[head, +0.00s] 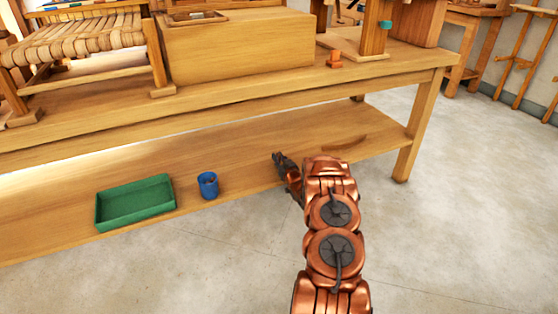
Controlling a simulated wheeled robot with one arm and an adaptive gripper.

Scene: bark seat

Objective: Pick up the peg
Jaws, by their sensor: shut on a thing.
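My gripper (281,160) is the small dark end of the copper arm, over the lower shelf of the bench, to the right of the blue cup. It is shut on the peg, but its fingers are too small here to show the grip. The peg itself cannot be made out, hidden by the gripper or too small to see.
The lower shelf (75,205) holds a green tray (135,206), a blue cup (208,185) and a curved brown piece (345,143). The bench top (250,92) overhangs the shelf. A bench leg (418,130) stands at right. Floor in front is clear.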

